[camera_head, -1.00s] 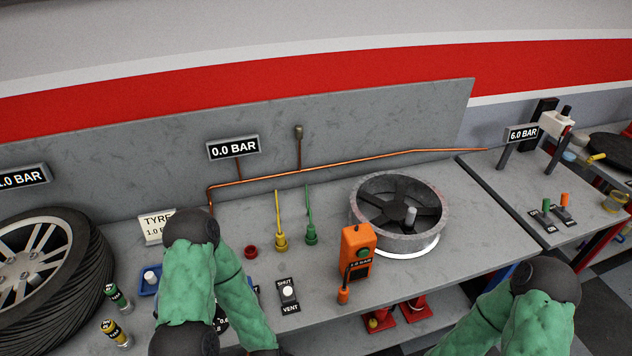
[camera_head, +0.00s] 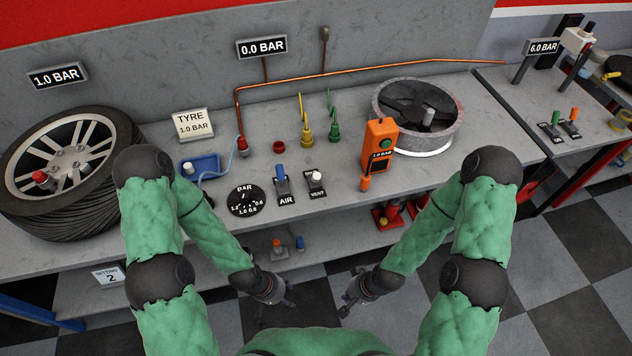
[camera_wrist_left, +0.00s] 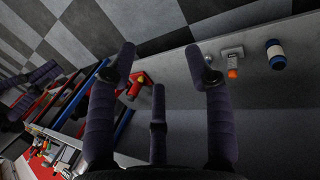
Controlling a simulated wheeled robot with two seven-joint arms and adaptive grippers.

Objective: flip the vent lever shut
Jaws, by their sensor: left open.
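The vent lever (camera_head: 316,177) is a short lever with a white knob on a dark plate (camera_head: 310,191) near the bench's front edge. My left gripper (camera_head: 276,303) is open and empty, below and in front of the bench edge, apart from the lever. Its spread fingers (camera_wrist_left: 160,75) show in the left wrist view with nothing between them. My right gripper (camera_head: 350,293) also looks open and empty, to the right of the left one.
The blue AIR lever (camera_head: 281,178) stands close left of the vent lever. A BAR gauge (camera_head: 246,201) lies further left, and an orange handset (camera_head: 379,146) stands to the right. A tyre (camera_head: 112,125) fills the bench's left end. A lower shelf (camera_head: 215,258) runs beneath.

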